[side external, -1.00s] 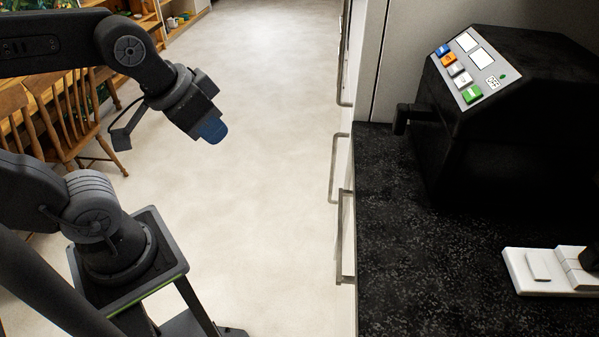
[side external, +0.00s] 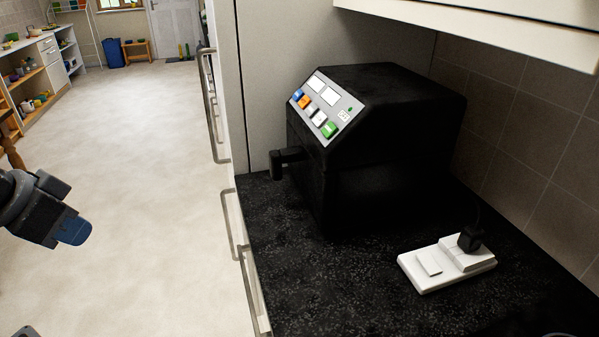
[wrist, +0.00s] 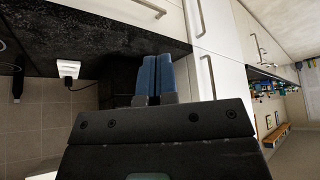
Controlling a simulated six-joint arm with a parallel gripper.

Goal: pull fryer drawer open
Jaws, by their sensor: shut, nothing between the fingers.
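The black fryer (side external: 385,120) stands on the dark speckled counter in the side external view. Its sloped panel (side external: 325,105) carries coloured buttons. The drawer handle (side external: 287,160) sticks out to the left from the fryer's front, and the drawer looks closed. My gripper (side external: 75,232) is at the left of that view, over the floor, well apart from the handle. Its blue fingers are together with nothing between them. In the wrist view the fingers (wrist: 153,76) are side by side, and part of the dark fryer (wrist: 122,82) shows behind them. The handle cannot be made out there.
A white socket block (side external: 446,263) with a black plug lies on the counter (side external: 350,280) right of the fryer. Cupboard door handles (side external: 228,222) stick out below the counter's left edge. A wall cupboard (side external: 490,25) hangs above. Floor (side external: 150,150) between gripper and counter is clear.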

